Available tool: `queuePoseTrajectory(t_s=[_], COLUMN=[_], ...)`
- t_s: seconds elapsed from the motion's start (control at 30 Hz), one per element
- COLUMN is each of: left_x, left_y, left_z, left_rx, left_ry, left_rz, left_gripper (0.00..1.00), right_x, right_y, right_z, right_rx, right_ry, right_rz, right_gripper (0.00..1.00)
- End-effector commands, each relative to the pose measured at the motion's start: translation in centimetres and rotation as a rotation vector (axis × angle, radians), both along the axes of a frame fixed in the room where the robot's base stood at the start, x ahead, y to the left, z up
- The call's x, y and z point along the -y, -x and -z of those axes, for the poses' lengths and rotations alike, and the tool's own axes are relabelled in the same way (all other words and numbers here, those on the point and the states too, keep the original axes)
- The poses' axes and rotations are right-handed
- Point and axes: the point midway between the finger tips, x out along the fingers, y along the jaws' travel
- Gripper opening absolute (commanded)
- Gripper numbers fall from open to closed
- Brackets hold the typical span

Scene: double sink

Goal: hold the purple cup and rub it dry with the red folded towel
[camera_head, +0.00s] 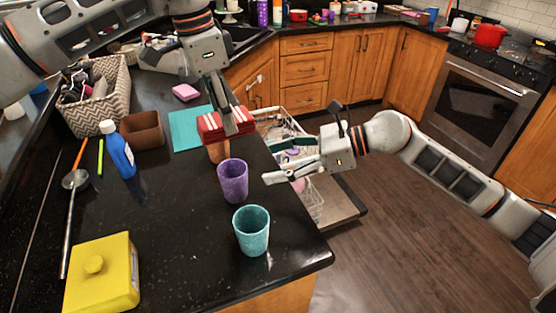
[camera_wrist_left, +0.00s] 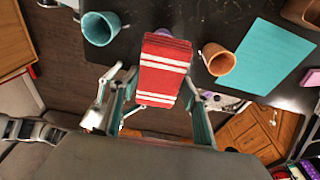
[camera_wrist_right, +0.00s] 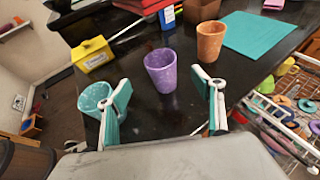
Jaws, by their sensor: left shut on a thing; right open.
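The purple cup (camera_head: 233,181) stands upright on the black counter near its right edge. In the right wrist view the purple cup (camera_wrist_right: 161,71) shows beyond and between the fingers of my right gripper. My right gripper (camera_head: 270,162) is open and empty, to the right of the cup and apart from it. The red folded towel (camera_head: 226,123) with white stripes is held by my left gripper (camera_head: 224,108), above the counter behind the purple cup.
A teal cup (camera_head: 251,230) stands in front of the purple cup, and an orange cup (camera_head: 218,151) behind it, partly hidden by the towel. A teal mat (camera_head: 186,130) lies behind. A yellow box (camera_head: 102,275) and blue bottle (camera_head: 118,151) stand left. An open dishwasher rack (camera_head: 282,126) is right.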

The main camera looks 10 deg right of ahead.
Motion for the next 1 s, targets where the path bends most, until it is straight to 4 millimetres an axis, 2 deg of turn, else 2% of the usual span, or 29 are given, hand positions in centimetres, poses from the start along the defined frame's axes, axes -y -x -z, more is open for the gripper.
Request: queuePoseTrajectory(t_s=[0.17, 0.7, 1.0], left_x=[0.0, 0.0, 0.0], left_y=[0.0, 0.0, 0.0], left_z=[0.0, 0.0, 0.0], left_rx=[0.0, 0.0, 0.0], left_ry=[0.0, 0.0, 0.0], left_rz=[0.0, 0.0, 0.0], left_gripper=[0.24, 0.24, 0.24], right_x=[-1.1, -8.9, -10.4], right_y=[-0.5, -2.8, -3.3], right_z=[0.6, 3.9, 4.6], right_rx=[0.004, 0.002, 0.003], right_ry=[0.011, 0.007, 0.008], right_rz=[-0.003, -0.001, 0.0], right_gripper=[0.67, 0.67, 0.67])
